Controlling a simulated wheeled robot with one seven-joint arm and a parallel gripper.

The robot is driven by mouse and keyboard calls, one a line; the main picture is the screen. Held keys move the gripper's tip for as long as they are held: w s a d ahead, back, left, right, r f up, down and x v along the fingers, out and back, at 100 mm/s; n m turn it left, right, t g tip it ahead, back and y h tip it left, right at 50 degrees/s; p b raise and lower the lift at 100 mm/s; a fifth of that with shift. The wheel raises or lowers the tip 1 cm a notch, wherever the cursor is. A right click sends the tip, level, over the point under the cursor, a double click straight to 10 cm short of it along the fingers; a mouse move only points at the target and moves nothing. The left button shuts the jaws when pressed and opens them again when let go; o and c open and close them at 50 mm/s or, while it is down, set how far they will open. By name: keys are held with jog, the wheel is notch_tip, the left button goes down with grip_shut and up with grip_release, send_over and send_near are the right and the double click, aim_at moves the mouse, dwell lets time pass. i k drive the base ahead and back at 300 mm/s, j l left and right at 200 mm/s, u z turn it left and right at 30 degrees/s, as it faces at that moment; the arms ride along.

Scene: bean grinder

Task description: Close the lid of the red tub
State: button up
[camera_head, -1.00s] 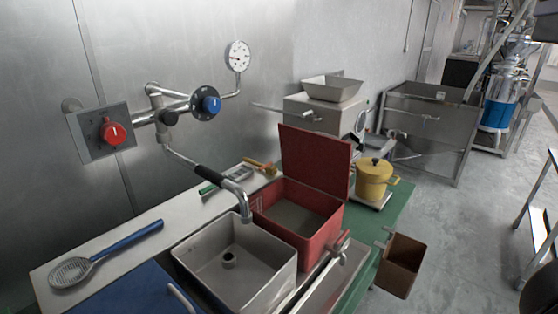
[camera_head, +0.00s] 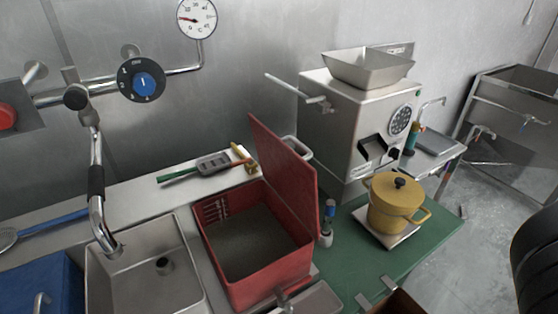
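The red tub (camera_head: 268,278) stands right of the sink, open at the top, with a dark grey inside. Its red lid (camera_head: 284,168) stands raised along the tub's right side, tilted, with its broad face toward the tub opening. A dark rounded shape (camera_head: 535,245) at the right edge is perhaps part of my arm. My gripper's fingers do not show in this view.
The metal sink (camera_head: 145,270) with its tap (camera_head: 97,195) stands left of the tub. The grinder (camera_head: 355,130) stands behind the lid. A yellow pot (camera_head: 392,205) sits on a scale to the right, and a small bottle (camera_head: 327,225) stands close to the lid.

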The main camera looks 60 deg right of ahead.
aim_at(289, 173)
jog(key=k+l, duration=0.1)
jog(key=l, duration=0.25)
jog(key=k+l, duration=0.1)
jog(key=l, duration=0.3)
jog(key=k+l, duration=0.1)
jog(key=l, duration=0.65)
jog(key=k, duration=0.05)
